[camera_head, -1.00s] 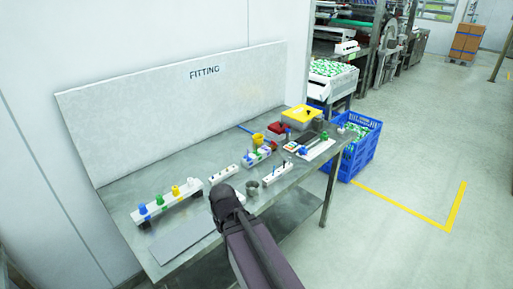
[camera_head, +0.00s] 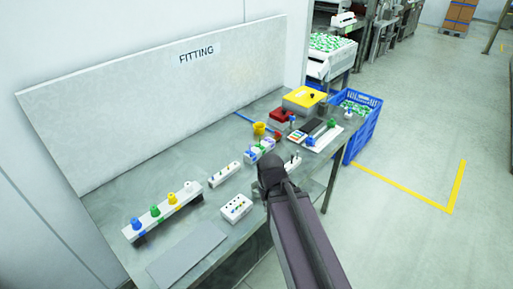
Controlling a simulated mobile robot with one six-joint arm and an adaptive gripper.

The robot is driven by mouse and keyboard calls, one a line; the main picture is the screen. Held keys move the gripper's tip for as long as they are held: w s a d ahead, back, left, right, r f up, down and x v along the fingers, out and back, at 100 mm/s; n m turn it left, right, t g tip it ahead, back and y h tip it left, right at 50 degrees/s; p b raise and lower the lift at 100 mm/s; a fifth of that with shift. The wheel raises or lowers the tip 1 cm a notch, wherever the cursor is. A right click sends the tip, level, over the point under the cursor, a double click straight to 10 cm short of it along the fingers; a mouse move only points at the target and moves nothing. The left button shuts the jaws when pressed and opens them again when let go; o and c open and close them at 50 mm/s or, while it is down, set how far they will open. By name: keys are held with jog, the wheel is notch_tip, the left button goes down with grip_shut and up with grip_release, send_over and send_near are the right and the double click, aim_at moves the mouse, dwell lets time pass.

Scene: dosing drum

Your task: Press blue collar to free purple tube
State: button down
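A white raised bar (camera_head: 163,212) stands at the left of the steel table and carries a blue collar-like fitting (camera_head: 136,223) at its near left end. Green, yellow and white fittings follow along it. A small block with purple, white and green parts (camera_head: 259,150) sits mid-table. I cannot make out a purple tube in a collar at this size. My dark arm reaches up from the bottom over the table's front edge. Its rounded upper end is in view, but my gripper's fingers are not.
White blocks with holes (camera_head: 236,208) and (camera_head: 224,174) lie mid-table. A grey flat plate (camera_head: 187,254) lies at the front left. A yellow cup (camera_head: 259,128), red bins (camera_head: 281,115) and a yellow-lidded box (camera_head: 304,97) stand farther back. A blue crate (camera_head: 361,130) stands beyond the table.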

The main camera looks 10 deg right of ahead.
jog(key=shift+d, duration=0.2)
jog(key=w+d+r+n+t+p, duration=0.1)
jog(key=w+r+p, duration=0.3)
jog(key=w, duration=0.4)
jog(key=w+r+n+t+y+p, duration=0.1)
jog(key=w+r+n+p, duration=0.2)
jog(key=w, duration=0.6)
jog(key=w+d+r+n+y+p, duration=0.1)
jog(key=w+r+n+p, duration=0.2)
jog(key=w+r+p, duration=0.3)
jog(key=w+r, duration=0.1)
jog(key=w, duration=0.2)
jog(key=shift+w+d+r+t+p, duration=0.25)
jog(key=shift+d+t+p, duration=0.05)
jog(key=shift+t+p, duration=0.1)
jog(key=shift+f, duration=0.15)
jog(key=b, duration=1)
send_over(253, 154)
jog(key=f, duration=0.9)
jog(key=shift+s+d+f, duration=0.1)
jog(key=shift+d+f, duration=0.1)
jog(key=shift+f, duration=0.15)
jog(key=shift+f+b, duration=1.8)
jog(key=shift+b, duration=0.05)
jog(key=shift+f, duration=0.1)
